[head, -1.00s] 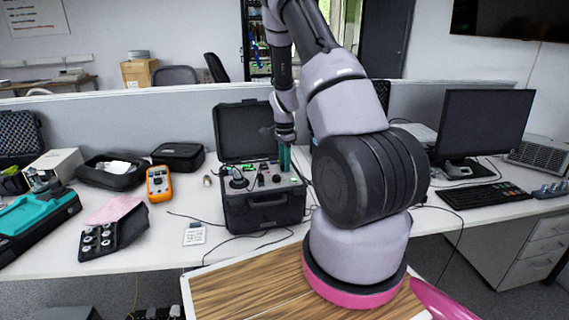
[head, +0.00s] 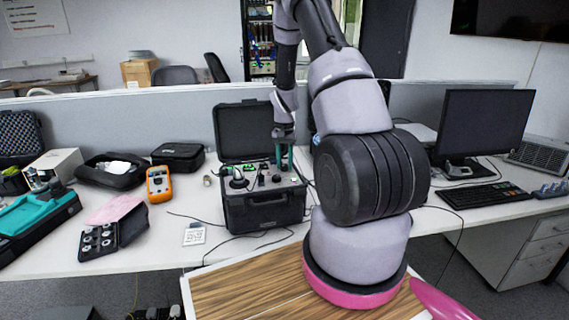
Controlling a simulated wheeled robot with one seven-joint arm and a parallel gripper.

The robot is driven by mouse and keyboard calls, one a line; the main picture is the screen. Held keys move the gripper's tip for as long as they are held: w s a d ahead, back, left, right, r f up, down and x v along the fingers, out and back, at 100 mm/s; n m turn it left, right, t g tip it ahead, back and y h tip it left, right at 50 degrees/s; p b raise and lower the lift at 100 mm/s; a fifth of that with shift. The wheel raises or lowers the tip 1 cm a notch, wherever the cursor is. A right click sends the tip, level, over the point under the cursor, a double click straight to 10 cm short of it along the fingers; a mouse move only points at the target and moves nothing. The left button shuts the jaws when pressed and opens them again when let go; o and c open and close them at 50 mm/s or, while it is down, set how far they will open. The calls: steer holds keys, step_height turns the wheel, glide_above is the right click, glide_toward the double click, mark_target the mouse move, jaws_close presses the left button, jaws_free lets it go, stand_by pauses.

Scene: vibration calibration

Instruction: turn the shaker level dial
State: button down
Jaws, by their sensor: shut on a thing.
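The shaker is a black case (head: 262,215) with its lid standing open, on the white desk left of my arm. Its control panel (head: 263,194) faces up and carries several knobs, connectors and small green displays. My gripper (head: 284,168) points down at the right rear part of this panel. Its two teal fingers show side by side, with their tips at panel height, shut on the level dial. The dial itself is too small and too covered by the fingers to make out, so its setting cannot be read.
An orange multimeter (head: 158,184) and a dark pouch (head: 178,156) stand left of the case. A printed card (head: 194,235) and loose cables lie in front. A monitor (head: 484,124) and keyboard (head: 484,195) are at right. The open lid (head: 243,132) rises behind the panel.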

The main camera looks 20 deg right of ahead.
mark_target(284, 165)
steer(key=shift+n, duration=0.7)
steer(key=c, duration=0.5)
jaws_free()
step_height(284, 165, up, 11)
steer(key=shift+f, duration=0.1)
stand_by(0.3)
